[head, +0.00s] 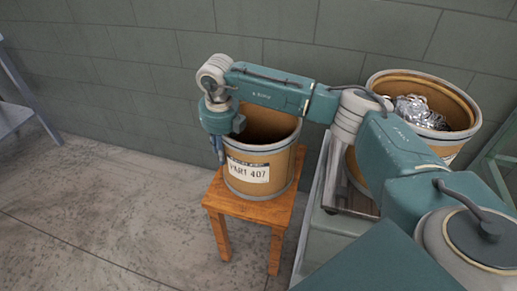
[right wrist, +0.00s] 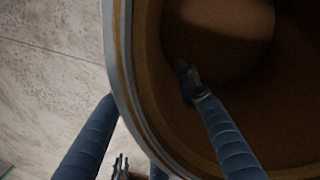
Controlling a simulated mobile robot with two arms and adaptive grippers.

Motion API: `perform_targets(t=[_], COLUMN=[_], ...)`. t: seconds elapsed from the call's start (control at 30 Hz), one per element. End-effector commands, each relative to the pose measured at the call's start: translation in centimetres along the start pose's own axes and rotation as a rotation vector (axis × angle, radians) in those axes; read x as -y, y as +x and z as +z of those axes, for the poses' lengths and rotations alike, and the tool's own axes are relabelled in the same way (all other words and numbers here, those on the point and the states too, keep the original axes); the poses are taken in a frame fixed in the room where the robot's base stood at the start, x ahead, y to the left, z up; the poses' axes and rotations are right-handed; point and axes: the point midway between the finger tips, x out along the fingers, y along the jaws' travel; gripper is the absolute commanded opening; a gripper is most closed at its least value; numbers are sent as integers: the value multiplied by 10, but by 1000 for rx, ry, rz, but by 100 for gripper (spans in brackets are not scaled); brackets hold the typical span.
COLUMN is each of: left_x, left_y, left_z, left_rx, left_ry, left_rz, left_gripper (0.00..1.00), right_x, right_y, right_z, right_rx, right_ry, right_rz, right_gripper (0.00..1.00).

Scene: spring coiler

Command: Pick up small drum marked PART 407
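The small drum (head: 262,168) is tan with grey bands and a white label reading PART 407. It stands upright on a wooden stool (head: 222,205), and its top is open. My right arm reaches over it from the right. My right gripper (head: 219,150) points down at the drum's left rim. In the right wrist view, the drum wall (right wrist: 125,60) lies between the blue fingers of the right gripper (right wrist: 146,84). One finger is inside the drum and another is outside, with gaps visible, so the gripper looks open. My left gripper is not in view.
A larger drum (head: 455,92) holding shiny metal scrap stands to the right on a grey platform (head: 340,222), close to the stool. A grey block wall (head: 130,70) is behind. Concrete floor (head: 90,200) is clear at left, with a metal table (head: 12,112) at the far left edge.

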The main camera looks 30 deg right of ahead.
Motion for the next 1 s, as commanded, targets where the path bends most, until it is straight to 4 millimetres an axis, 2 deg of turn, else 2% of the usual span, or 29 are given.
perform_targets(t=[0.23,0.4,1.0], left_x=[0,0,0], left_y=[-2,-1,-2], left_z=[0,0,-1], left_rx=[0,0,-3], left_ry=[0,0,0], left_rz=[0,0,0], left_gripper=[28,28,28], right_x=[0,0,-1], right_y=[2,2,-6], right_z=[0,0,2], right_rx=[1,1,4], right_ry=[-1,-1,-1], right_rz=[1,1,2], right_gripper=[32,0,0])
